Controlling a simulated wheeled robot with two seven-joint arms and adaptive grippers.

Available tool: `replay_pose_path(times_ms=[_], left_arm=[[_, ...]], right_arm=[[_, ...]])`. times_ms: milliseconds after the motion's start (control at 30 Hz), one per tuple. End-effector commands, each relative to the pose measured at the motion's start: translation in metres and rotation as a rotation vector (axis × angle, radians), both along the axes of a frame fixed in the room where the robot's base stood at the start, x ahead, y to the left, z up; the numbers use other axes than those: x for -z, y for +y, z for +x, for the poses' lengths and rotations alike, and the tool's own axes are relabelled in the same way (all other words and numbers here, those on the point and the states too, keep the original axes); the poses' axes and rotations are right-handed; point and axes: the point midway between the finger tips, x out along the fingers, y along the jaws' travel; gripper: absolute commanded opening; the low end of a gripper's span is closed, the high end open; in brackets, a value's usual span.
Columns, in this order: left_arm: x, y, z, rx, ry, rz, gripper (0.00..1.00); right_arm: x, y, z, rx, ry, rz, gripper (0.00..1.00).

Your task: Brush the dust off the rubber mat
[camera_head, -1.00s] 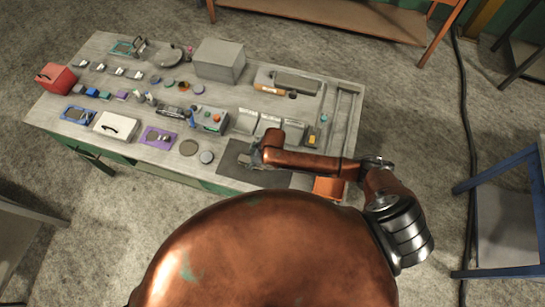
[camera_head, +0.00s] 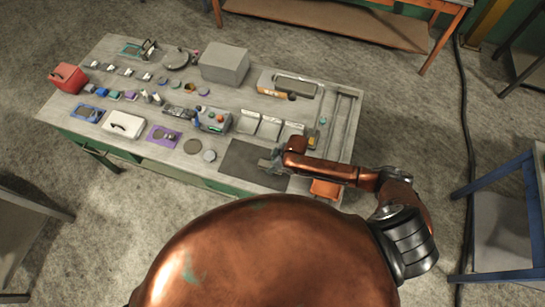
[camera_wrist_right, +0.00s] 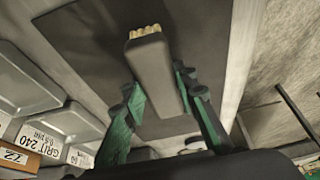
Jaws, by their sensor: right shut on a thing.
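The dark rubber mat (camera_head: 240,163) lies flat at the table's near edge, right of centre. It also fills much of the right wrist view (camera_wrist_right: 95,45). My right gripper (camera_head: 273,162) is over the right part of the mat. In the right wrist view its green fingers (camera_wrist_right: 162,95) are shut on the brush (camera_wrist_right: 154,72), a grey block with tan bristles at its far end. I cannot tell if the bristles touch the mat. No dust can be made out on the mat. My left gripper is not in view.
Grey bins (camera_head: 270,128) stand just behind the mat, and an orange tray (camera_head: 325,189) lies to its right. A grey box (camera_head: 224,63) stands at the back.

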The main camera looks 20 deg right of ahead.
Motion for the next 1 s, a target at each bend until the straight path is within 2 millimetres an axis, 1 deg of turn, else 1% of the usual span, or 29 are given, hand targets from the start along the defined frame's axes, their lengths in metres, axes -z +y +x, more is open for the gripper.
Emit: replay_pose_path(times_ms=[33,100,500,800,1000], left_arm=[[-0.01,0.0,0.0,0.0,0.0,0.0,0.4],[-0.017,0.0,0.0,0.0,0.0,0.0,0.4],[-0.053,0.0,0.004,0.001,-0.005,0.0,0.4],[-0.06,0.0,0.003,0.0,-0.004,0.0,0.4],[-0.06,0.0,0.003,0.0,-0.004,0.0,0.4]], right_arm=[[-0.015,0.002,0.001,-0.002,-0.005,0.003,0.04],[-0.027,0.001,0.001,-0.003,-0.004,0.001,0.04],[-0.06,0.001,0.0,-0.001,-0.003,0.002,0.04],[-0.08,0.003,0.001,-0.004,-0.004,0.002,0.04],[-0.081,0.003,0.001,-0.004,-0.003,0.003,0.04]])
